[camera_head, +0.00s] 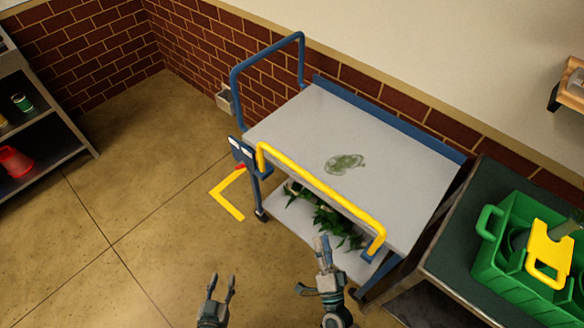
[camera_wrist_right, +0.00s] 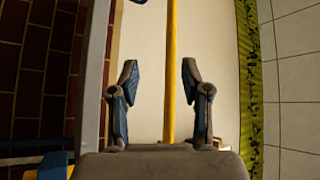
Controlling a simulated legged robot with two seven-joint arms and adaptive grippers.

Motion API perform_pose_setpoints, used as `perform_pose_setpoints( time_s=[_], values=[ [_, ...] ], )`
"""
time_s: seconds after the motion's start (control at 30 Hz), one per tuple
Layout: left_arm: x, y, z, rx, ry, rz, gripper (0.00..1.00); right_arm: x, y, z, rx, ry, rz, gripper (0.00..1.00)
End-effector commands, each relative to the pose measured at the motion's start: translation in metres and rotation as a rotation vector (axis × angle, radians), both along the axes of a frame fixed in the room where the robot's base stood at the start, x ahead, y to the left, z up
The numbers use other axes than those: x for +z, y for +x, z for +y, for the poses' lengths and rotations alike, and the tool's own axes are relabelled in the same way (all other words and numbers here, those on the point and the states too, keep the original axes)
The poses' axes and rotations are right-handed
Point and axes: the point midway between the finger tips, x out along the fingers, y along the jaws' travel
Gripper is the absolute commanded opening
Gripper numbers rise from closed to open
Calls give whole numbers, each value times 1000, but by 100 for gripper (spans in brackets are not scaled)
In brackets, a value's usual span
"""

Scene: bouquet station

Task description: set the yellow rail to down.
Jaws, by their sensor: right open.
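The yellow rail (camera_head: 315,190) is a bent bar along the near edge of the grey cart top (camera_head: 300,120). It stands up above that edge, with its ends turned down at the corners. My right gripper (camera_head: 314,268) is open and empty, in front of the cart near the rail's right end. In the right wrist view, a yellow bar (camera_wrist_right: 172,60) runs lengthwise in line with the gap between the open fingers (camera_wrist_right: 159,80); no contact is visible. My left gripper (camera_head: 222,282) is open and empty over the floor, left of the right one.
A blue rail (camera_head: 268,54) stands at the cart's far left end. Green foliage (camera_head: 325,215) lies on the lower shelf. A green crate (camera_head: 510,235) stands on the dark table at right. A shelf (camera_head: 40,105) is at left. The floor between is clear.

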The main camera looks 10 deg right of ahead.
Motion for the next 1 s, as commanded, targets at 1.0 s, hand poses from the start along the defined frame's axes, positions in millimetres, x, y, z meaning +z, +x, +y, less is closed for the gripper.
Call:
perform_pose_setpoints(
  time_s=[1.0],
  values=[
    [7,-9,10,4,8,65,40,84,148,-5,-16,63,-49,47]
  ],
)
